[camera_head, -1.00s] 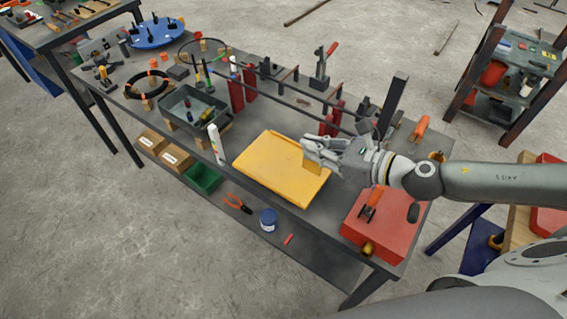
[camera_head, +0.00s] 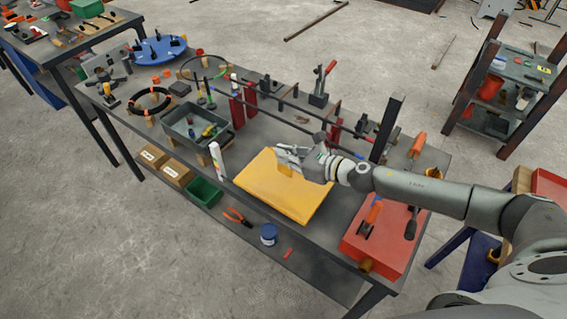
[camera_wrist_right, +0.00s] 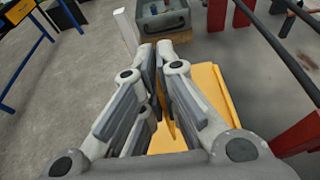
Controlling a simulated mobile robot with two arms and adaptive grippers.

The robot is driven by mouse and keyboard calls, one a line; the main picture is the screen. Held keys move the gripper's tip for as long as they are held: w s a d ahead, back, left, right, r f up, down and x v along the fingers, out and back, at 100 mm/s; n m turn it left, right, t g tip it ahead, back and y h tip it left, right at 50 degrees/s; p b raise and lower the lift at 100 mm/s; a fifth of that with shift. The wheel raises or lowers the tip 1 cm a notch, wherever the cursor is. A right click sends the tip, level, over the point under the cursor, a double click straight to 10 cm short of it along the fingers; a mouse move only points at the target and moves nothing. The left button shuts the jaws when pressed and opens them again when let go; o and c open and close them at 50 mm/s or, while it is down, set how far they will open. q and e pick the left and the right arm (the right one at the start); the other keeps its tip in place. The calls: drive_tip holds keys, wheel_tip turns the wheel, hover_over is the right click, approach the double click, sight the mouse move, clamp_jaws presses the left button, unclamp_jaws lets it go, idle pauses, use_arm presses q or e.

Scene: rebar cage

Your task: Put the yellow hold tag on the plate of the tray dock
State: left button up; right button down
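My right gripper (camera_head: 287,157) hangs over the yellow tray-like panel (camera_head: 268,195) on the workbench. In the right wrist view its fingers (camera_wrist_right: 163,75) are close together, with a thin yellow piece, seemingly the hold tag (camera_wrist_right: 165,115), between them. In the head view the tag (camera_head: 286,170) shows as a small darker yellow patch under the fingertips. The fingers hide much of it. A grey tray (camera_head: 178,132) with tools stands on wooden blocks to the left; I cannot tell which part is the dock's plate. My left gripper is out of view.
A white upright post (camera_head: 216,160) stands between the grey tray and the yellow panel. Rebar on red supports (camera_head: 250,100) runs behind the panel. A red box (camera_head: 375,245) with tools sits at the bench's right end. A dark post (camera_head: 388,130) rises behind my wrist.

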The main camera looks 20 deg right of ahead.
drive_tip(key=shift+w+f, duration=0.2)
drive_tip(key=shift+f, duration=0.55)
drive_tip(key=shift+w+f, duration=0.2)
drive_tip(key=shift+f, duration=0.55)
drive_tip(key=shift+w+f, duration=0.2)
drive_tip(key=shift+f, duration=0.55)
drive_tip(key=shift+b, duration=0.3)
drive_tip(key=shift+f, duration=0.2)
drive_tip(key=c, duration=1.6)
unclamp_jaws()
drive_tip(key=shift+c, duration=0.2)
drive_tip(key=shift+r, duration=0.1)
